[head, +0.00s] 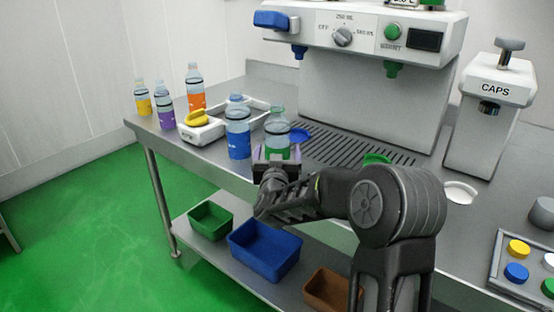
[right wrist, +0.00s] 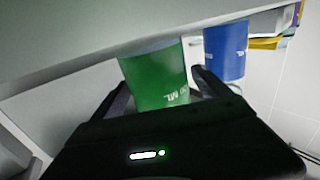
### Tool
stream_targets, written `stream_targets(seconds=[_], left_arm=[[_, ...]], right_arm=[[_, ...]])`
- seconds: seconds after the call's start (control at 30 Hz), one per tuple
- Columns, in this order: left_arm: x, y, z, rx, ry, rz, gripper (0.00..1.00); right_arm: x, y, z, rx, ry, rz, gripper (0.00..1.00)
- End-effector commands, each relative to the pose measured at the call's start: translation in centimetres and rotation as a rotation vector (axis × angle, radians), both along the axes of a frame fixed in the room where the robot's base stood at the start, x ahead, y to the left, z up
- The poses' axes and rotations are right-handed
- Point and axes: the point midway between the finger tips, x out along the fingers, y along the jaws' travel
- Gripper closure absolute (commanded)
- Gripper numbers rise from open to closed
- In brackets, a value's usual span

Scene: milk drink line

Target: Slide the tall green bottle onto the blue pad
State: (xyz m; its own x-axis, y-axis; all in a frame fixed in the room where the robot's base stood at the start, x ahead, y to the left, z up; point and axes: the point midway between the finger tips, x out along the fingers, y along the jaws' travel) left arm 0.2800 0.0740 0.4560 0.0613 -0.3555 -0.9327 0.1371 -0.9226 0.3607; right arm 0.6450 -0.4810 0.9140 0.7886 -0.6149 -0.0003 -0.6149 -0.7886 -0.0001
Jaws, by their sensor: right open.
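The tall green bottle (head: 277,125), clear at the top with a green lower part, stands upright near the front of the counter. My right gripper (head: 277,163) is open at the bottle's front, low down, with a finger to either side. In the right wrist view the green bottle (right wrist: 157,80) is between the spread fingers (right wrist: 160,92); I cannot tell whether either finger touches it. The blue pad (head: 301,135) lies behind and to the right of the bottle, partly hidden by it. My left gripper is not in view.
A blue bottle (head: 238,138) stands close to the left of the green one; it also shows in the right wrist view (right wrist: 225,52). A white tray (head: 203,132) holds a yellow object. A green pad (head: 376,159) lies to the right, before the dispenser's drain grille (head: 350,148).

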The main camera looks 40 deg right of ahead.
Motion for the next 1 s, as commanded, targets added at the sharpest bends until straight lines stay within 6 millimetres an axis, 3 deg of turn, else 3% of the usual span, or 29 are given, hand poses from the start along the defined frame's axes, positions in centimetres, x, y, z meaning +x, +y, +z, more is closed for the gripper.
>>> stream_targets(seconds=[0.17, 0.47, 1.0], left_arm=[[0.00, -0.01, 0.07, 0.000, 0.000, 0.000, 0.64], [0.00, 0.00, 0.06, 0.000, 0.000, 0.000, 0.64], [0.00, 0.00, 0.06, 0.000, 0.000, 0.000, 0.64]], right_arm=[[1.14, -0.86, -0.03, 0.001, 0.001, 0.000, 0.13], [1.26, -0.96, -0.02, 0.000, 0.000, 0.000, 0.13], [1.24, -0.94, 0.00, 0.000, 0.000, 0.000, 0.58]])
